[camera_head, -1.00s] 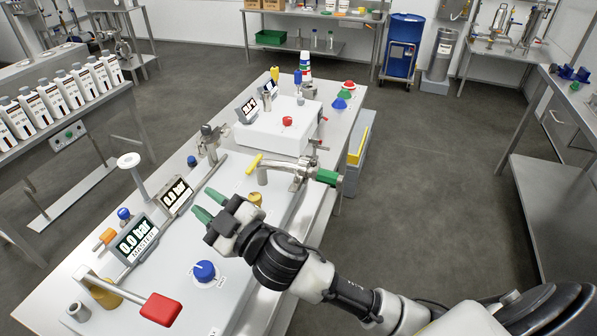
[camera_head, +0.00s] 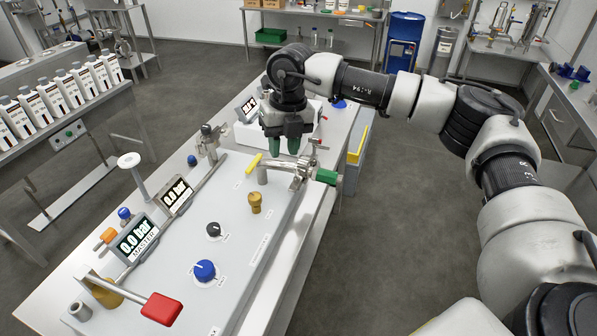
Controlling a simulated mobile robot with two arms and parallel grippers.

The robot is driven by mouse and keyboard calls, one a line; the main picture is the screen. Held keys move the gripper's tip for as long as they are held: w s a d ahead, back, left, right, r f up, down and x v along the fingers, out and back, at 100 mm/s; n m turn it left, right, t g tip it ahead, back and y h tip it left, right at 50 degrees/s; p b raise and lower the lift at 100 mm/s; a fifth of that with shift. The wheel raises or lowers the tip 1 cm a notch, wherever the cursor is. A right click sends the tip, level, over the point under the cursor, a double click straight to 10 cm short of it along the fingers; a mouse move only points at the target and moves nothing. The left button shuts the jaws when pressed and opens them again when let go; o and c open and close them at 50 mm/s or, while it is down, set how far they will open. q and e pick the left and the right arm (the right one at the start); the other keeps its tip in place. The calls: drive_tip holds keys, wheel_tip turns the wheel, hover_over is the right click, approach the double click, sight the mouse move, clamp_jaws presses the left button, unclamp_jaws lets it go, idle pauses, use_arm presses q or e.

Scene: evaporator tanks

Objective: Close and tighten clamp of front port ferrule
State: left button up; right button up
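A metal clamp (camera_head: 299,172) sits on the pipe at the front port, on the right edge of the grey panel. A green fitting (camera_head: 327,177) sticks out to its right. A yellow-handled valve (camera_head: 254,164) lies just left of it. Whether the clamp is closed is too small to tell. My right gripper (camera_head: 285,147) points down just above and behind the clamp, seemingly apart from it. Its two green fingers are spread with nothing between them. My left gripper is not in view.
The panel carries a brass knob (camera_head: 255,203), a blue knob (camera_head: 204,269) and a red-handled lever (camera_head: 161,308). Two pressure displays, one a master display (camera_head: 137,240), stand at its left. Behind my gripper is a white box (camera_head: 248,137). The floor to the right is open.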

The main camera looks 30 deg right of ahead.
sight(297, 176)
drive_tip(key=shift+m+h, duration=0.4)
drive_tip(key=shift+h, duration=0.3)
drive_tip(key=d+f+p, duration=0.1)
drive_tip(key=f, duration=0.1)
drive_tip(key=d+f+p, duration=0.1)
drive_tip(key=f, duration=0.2)
drive_tip(key=d+f+p, duration=0.1)
drive_tip(key=f, duration=0.1)
drive_tip(key=shift+d+f, duration=0.25)
drive_tip(key=shift+f, duration=0.8)
clamp_jaws()
